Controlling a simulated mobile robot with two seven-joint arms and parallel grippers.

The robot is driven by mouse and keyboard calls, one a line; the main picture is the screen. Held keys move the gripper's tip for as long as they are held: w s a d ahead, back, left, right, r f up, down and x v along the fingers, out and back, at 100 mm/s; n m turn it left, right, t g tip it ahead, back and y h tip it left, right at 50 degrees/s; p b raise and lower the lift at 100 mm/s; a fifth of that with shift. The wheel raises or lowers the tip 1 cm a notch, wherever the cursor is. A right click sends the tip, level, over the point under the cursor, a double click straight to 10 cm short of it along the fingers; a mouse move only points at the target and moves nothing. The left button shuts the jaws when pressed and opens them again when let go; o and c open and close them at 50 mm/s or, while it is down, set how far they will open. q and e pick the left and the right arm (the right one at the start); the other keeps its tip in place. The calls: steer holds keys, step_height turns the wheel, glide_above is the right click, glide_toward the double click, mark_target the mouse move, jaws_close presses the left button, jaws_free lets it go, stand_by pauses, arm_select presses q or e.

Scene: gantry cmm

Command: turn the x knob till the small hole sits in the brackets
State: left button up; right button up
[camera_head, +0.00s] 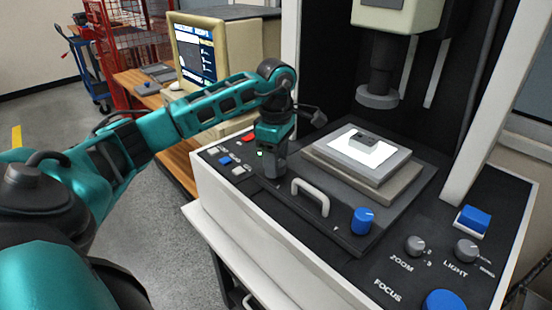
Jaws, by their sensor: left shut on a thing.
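My left gripper (270,165) comes in from the left and points down at the left part of the machine's black panel. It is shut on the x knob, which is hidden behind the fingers. The monitor (195,54) at the back left shows a dark blue screen with small text. The hole and brackets on it are too small to make out. My right gripper is out of view.
A white handle (310,194) and a blue knob (362,221) stand on the panel's front, right of my left gripper. Coloured buttons (226,161) lie to its left. Zoom (414,246), light (466,250) and focus (444,301) knobs are at the right. A white upright (292,60) stands behind.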

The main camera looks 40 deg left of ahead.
arm_select(q)
steer(key=n+p, duration=0.1)
steer(key=n, duration=0.9)
steer(key=shift+n, duration=0.3)
stand_by(0.4)
steer(key=o, duration=1.1)
steer(key=shift+c, duration=0.2)
steer(key=shift+r, duration=0.15)
step_height(320, 180, up, 13)
steer(key=shift+f, duration=0.2)
